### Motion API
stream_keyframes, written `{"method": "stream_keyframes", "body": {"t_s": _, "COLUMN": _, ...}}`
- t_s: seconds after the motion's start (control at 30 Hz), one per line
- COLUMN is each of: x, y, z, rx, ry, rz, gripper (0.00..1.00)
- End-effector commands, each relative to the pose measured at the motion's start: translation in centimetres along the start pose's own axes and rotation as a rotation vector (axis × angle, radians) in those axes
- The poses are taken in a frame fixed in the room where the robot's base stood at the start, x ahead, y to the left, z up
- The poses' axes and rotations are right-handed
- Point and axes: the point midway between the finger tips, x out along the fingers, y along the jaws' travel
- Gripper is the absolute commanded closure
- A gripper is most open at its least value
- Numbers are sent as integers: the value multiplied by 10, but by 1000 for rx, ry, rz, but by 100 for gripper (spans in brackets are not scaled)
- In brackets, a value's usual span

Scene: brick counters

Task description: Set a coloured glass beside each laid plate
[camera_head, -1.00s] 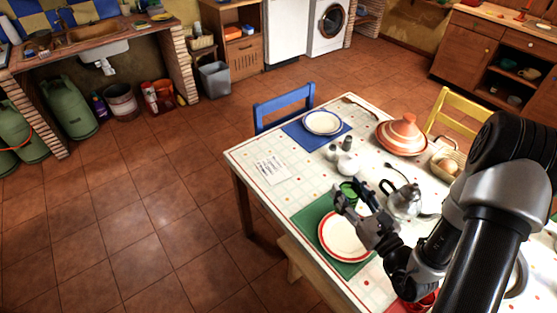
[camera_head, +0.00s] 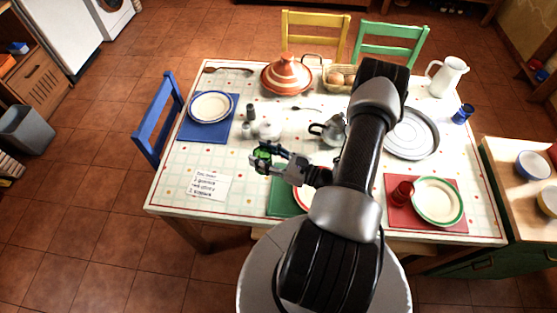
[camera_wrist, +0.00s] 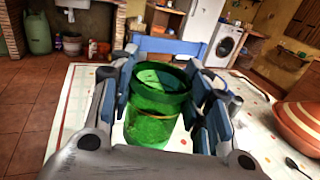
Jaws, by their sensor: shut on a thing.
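My gripper (camera_head: 268,158) is shut on a green glass (camera_head: 263,154) and holds it over the table, left of the green mat. In the wrist view the green glass (camera_wrist: 158,108) is upright between the fingers. A white plate with a blue rim (camera_head: 211,107) lies on a blue mat (camera_head: 191,131) at the table's left end, with no glass beside it. A red-rimmed plate (camera_head: 302,196) on a green mat (camera_head: 281,197) is mostly hidden by my arm. A red glass (camera_head: 402,193) stands beside a green-rimmed plate (camera_head: 438,201) on a red mat (camera_head: 462,222). A blue mug (camera_head: 463,114) stands at the right.
A note card (camera_head: 207,184) lies at front left. Shakers (camera_head: 249,113), a white pot (camera_head: 269,130), a metal teapot (camera_head: 331,130), a tagine (camera_head: 287,76), a bread basket (camera_head: 340,78), a round tray (camera_head: 411,135) and a white jug (camera_head: 447,76) occupy the table.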

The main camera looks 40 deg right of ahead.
Motion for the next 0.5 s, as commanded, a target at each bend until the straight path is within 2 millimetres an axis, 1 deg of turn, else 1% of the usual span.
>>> {"method": "stream_keyframes", "body": {"t_s": 0.03, "x": -18, "y": -6, "z": -7, "rx": 2, "ry": -3, "rz": -22, "gripper": 88}}
{"method": "stream_keyframes", "body": {"t_s": 0.1, "x": -36, "y": -8, "z": -17, "rx": -2, "ry": -5, "rz": -33, "gripper": 88}}
{"method": "stream_keyframes", "body": {"t_s": 0.2, "x": -53, "y": -8, "z": -27, "rx": -6, "ry": -8, "rz": -43, "gripper": 88}}
{"method": "stream_keyframes", "body": {"t_s": 0.3, "x": -60, "y": -8, "z": -32, "rx": -10, "ry": -9, "rz": -45, "gripper": 88}}
{"method": "stream_keyframes", "body": {"t_s": 0.5, "x": -61, "y": -8, "z": -42, "rx": -11, "ry": -9, "rz": -44, "gripper": 88}}
